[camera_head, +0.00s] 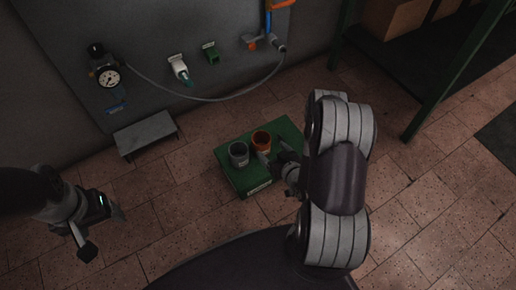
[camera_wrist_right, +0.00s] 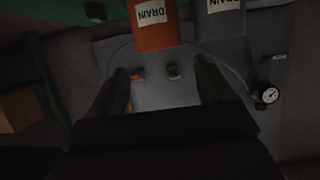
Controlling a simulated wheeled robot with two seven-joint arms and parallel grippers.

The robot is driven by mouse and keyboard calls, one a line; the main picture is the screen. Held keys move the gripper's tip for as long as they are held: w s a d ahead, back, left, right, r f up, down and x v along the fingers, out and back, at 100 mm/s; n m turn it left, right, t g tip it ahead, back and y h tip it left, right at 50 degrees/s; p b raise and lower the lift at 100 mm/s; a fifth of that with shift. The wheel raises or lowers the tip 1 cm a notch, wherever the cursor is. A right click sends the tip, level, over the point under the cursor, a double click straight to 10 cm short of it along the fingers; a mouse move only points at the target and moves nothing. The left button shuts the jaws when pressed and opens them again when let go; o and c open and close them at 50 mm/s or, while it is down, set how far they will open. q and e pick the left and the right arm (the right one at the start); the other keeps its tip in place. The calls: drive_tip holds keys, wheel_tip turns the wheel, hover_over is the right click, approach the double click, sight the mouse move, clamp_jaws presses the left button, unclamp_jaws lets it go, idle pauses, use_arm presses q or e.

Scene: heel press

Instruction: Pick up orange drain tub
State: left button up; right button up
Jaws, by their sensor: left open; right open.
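The orange drain tub (camera_head: 261,138) stands upright on a green block (camera_head: 233,180), beside a grey tub (camera_head: 238,158). In the right wrist view the orange tub (camera_wrist_right: 155,32) carries a white DRAIN label and appears just beyond and between my finger ends; the grey tub (camera_wrist_right: 227,18) is to its right. My right gripper (camera_head: 272,160) is open and empty next to the orange tub on its near right side. Its two dark fingers (camera_wrist_right: 162,75) are spread in the wrist view. My left gripper (camera_head: 104,232) is open and empty above the floor at the lower left.
A grey wall panel holds a gauge (camera_head: 109,77), valves and a hose (camera_head: 215,99). A small grey step (camera_head: 146,133) stands below it. A green-framed shelf (camera_head: 445,85) with boxes is at upper right. Tiled floor between my left gripper and the block is clear.

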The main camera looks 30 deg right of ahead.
sight(258, 135)
drive_tip(key=b+x, duration=0.2)
drive_tip(key=x, duration=0.2)
drive_tip(key=f+b+x, duration=0.1)
drive_tip(key=b+x, duration=0.2)
drive_tip(key=x, duration=0.1)
drive_tip(key=shift+d, duration=0.1)
drive_tip(key=shift+w+r, duration=0.1)
drive_tip(key=shift+r, duration=0.05)
drive_tip(key=c, duration=0.6)
